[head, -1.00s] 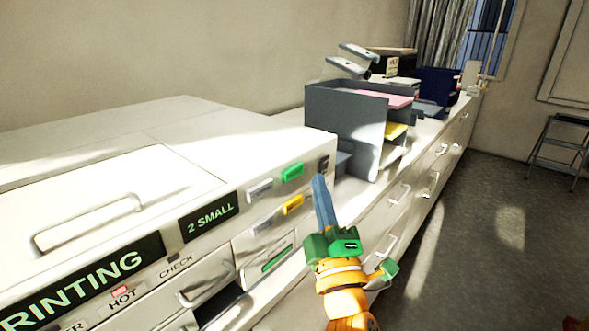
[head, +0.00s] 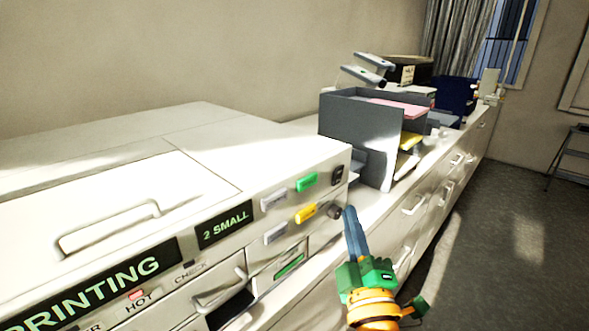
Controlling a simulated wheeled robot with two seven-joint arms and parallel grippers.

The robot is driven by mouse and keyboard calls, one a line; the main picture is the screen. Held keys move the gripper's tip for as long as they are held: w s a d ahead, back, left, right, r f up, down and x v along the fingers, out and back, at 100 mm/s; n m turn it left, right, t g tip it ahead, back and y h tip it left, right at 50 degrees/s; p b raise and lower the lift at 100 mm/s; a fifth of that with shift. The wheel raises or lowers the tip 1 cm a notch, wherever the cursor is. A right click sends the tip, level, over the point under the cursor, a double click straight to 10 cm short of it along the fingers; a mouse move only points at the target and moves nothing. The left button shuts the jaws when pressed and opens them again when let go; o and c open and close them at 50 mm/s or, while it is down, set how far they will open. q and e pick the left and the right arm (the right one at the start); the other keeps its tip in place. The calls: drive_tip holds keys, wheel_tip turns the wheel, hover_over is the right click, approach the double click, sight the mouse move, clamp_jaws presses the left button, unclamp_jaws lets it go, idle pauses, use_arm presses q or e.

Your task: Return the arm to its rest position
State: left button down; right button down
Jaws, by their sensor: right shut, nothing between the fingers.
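My right gripper (head: 350,212) is in the lower right of the head view, with blue fingers, a green body and an orange wrist. Its fingers are together and empty, pointing up and away. The fingertips show just right of a dark round knob on the front of the white printing machine (head: 210,140). I cannot tell whether they touch the machine. My left gripper is out of view.
The machine's front carries green and yellow buttons (head: 306,213) and a black switch (head: 337,176). A grey paper organiser (head: 360,135) with coloured sheets stands behind it on the white counter (head: 425,195). The floor (head: 500,230) at the right is clear near the counter.

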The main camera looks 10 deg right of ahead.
drive_tip(key=s+d+f+m+g, duration=0.25)
drive_tip(key=f+g, duration=0.25)
drive_tip(key=f, duration=0.6)
drive_tip(key=s+d+f+m+g, duration=0.1)
drive_tip(key=s+f+m+g, duration=0.35)
drive_tip(key=f, duration=0.55)
drive_tip(key=s+a+f+m+g+y, duration=0.25)
drive_tip(key=s+f+g, duration=0.55)
drive_tip(key=s+f, duration=0.5)
drive_tip(key=s+f+g, duration=0.1)
drive_tip(key=s+f, duration=0.2)
drive_tip(key=f, duration=0.5)
drive_tip(key=s+f+g, duration=0.1)
drive_tip(key=s+f, duration=0.1)
drive_tip(key=f, duration=0.5)
drive_tip(key=s+d+f+h, duration=0.1)
drive_tip(key=s+d+f, duration=0.1)
drive_tip(key=s+f, duration=0.8)
drive_tip(key=shift+s+d+f+g, duration=0.15)
drive_tip(key=shift+s+d+g, duration=0.25)
drive_tip(key=shift+s, duration=0.65)
